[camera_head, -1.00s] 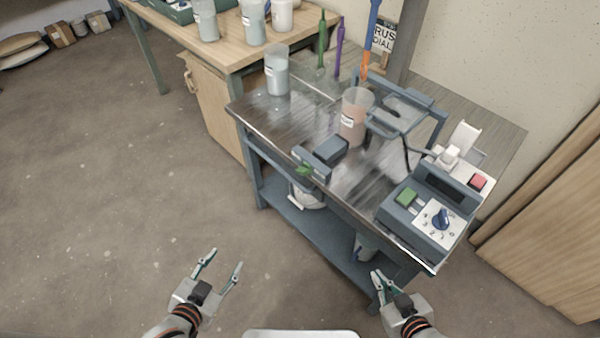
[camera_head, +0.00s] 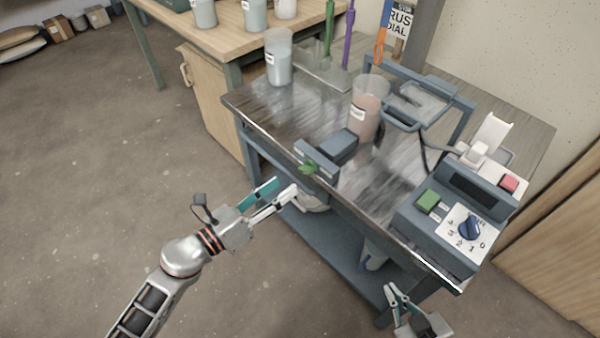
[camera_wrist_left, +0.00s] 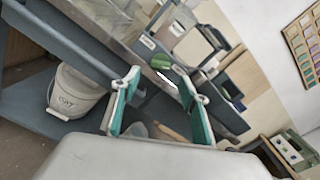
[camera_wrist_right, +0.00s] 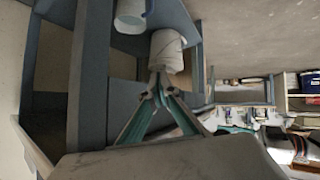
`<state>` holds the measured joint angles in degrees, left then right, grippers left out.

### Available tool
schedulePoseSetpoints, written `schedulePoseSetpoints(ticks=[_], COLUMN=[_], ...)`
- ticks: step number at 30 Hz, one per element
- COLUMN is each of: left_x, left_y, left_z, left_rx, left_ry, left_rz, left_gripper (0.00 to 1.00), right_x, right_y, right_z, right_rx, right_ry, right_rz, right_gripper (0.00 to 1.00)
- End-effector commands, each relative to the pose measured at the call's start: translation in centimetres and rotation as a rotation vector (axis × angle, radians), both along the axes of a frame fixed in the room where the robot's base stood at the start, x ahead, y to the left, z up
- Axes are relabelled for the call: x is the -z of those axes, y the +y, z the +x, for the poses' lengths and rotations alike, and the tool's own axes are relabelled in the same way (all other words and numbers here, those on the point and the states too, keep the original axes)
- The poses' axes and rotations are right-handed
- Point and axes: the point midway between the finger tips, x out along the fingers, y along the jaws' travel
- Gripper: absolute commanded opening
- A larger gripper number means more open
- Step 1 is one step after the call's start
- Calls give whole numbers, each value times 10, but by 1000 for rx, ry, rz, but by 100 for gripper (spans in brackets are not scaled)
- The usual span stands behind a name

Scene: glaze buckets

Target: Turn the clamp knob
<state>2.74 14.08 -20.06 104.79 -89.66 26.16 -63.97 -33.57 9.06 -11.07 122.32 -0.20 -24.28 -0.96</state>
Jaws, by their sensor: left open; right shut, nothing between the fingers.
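The clamp knob (camera_head: 308,167) is a small green knob on the front of a grey clamp (camera_head: 330,150) at the near edge of the metal-topped cart. It also shows in the left wrist view (camera_wrist_left: 160,62), just beyond the left fingertips. My left gripper (camera_head: 284,187) is open and empty, a little below and left of the knob in the head view. In the left wrist view its teal fingers (camera_wrist_left: 157,74) stand apart, with the knob seen between and beyond them. My right gripper (camera_head: 397,292) is shut and empty, low by the cart's right end; its tips (camera_wrist_right: 159,80) meet in the right wrist view.
A control box (camera_head: 450,222) with a blue dial and green button sits at the cart's right. A clear pink-brown beaker (camera_head: 365,117) stands behind the clamp. A white bucket (camera_wrist_left: 75,92) stands on the lower shelf. The floor (camera_head: 80,190) at left is clear.

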Motion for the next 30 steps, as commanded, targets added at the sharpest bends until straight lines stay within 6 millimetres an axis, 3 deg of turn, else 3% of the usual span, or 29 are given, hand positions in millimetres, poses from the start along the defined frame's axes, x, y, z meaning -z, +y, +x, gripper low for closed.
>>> schedulePoseSetpoints(ticks=[12,25,26,30], left_x=[-2,-2,-2,-2], left_y=[-42,-51,-51,-51], left_z=[42,51,50,50], left_rx=[-2,-1,-2,-2], left_ry=[1,2,3,3], left_rz=[-6,-6,-6,-6], left_gripper=[44,44,42,6], right_x=[4,6,6,6], right_y=[4,4,4,3], right_z=[-5,-8,-8,-8], right_rx=[9,9,7,3], right_ry=[15,20,21,19], right_rz=[10,10,10,6], right_gripper=[0,0,0,0])
